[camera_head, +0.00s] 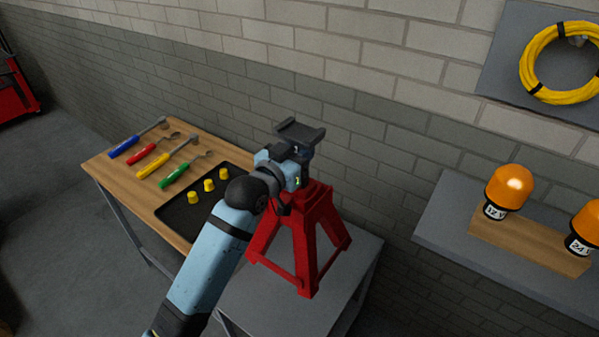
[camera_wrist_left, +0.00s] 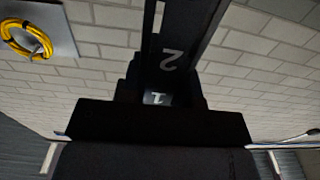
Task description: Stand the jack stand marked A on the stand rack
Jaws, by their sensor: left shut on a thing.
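A red jack stand (camera_head: 305,240) with a dark post and flat dark saddle (camera_head: 300,131) is upright over a grey low bench top (camera_head: 345,290). My left gripper (camera_head: 297,175) is shut on its dark post, just under the saddle. Whether its feet touch the bench top or hang just above it, I cannot tell. In the left wrist view the dark post (camera_wrist_left: 180,40) fills the middle, with the numbers 2 and 1 on it. No letter A shows. Nothing in view can be surely told as the stand rack. My right gripper is not in view.
A wooden bench (camera_head: 120,180) at left holds several coloured hand tools and a black tray (camera_head: 173,212) with yellow caps. At right, a grey shelf (camera_head: 450,215) holds orange beacons (camera_head: 509,187) on a wooden block. A brick wall (camera_head: 380,130) stands close behind.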

